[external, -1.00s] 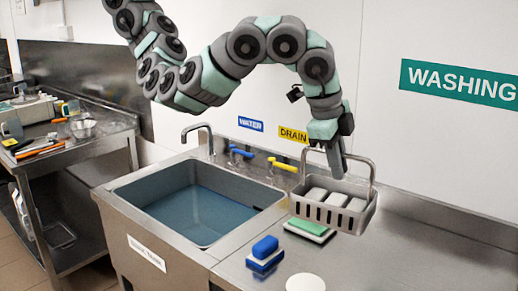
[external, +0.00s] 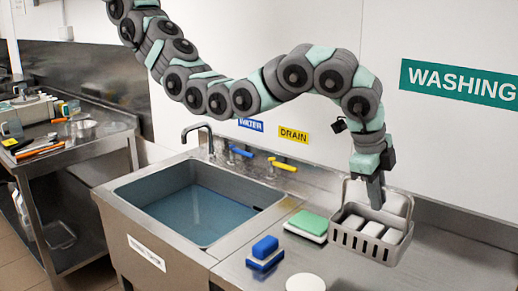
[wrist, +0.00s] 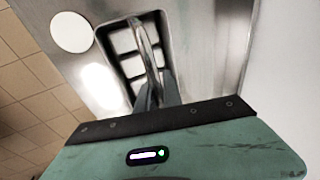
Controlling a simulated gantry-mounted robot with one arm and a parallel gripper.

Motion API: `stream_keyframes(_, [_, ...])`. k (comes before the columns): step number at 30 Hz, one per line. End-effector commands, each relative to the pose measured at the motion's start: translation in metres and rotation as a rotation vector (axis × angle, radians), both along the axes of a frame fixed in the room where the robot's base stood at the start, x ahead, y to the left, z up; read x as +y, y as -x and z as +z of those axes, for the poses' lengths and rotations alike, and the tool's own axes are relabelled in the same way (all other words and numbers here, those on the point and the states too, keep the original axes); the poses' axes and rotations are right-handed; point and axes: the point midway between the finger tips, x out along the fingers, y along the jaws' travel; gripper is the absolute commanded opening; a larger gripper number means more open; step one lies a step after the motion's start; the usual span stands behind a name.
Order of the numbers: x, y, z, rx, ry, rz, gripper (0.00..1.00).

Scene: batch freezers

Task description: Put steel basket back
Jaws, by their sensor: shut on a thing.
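The grey steel basket (external: 362,243) is at the right of the sink, over the steel counter, with several white blocks (external: 372,228) in it. Its arched handle (external: 409,205) rises above it. My gripper (external: 375,205) comes down from above and is shut on the handle. The wrist view shows my fingers (wrist: 157,95) on either side of the handle (wrist: 145,45), with the basket (wrist: 104,40) beyond them. The basket looks roughly level. I cannot tell whether its underside touches the counter.
A green sponge (external: 311,221) and a blue sponge (external: 265,247) lie left of the basket. A white disc (external: 305,283) is at the front. The water-filled sink (external: 195,215) is left, with taps behind. Bare counter (external: 450,255) extends right.

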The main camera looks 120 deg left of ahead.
Motion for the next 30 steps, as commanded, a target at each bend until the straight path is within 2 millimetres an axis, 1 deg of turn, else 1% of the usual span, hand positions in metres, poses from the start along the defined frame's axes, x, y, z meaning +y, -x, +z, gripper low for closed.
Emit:
stream_keyframes(6, [0.001, 0.0, -0.039, 0.001, 0.0, 0.0, 0.0])
stream_keyframes(9, [0.0, -0.002, -0.049, -0.006, 0.0, 0.001, 0.0])
stream_keyframes(14, [0.0, -0.001, -0.059, -0.003, 0.0, 0.0, 0.0])
stream_keyframes(21, [0.0, -0.001, -0.085, -0.004, 0.0, -0.001, 0.0])
stream_keyframes(24, [0.0, -0.001, -0.09, -0.006, 0.0, -0.001, 0.0])
stream_keyframes(30, [0.0, -0.002, -0.09, -0.007, 0.0, -0.001, 0.0])
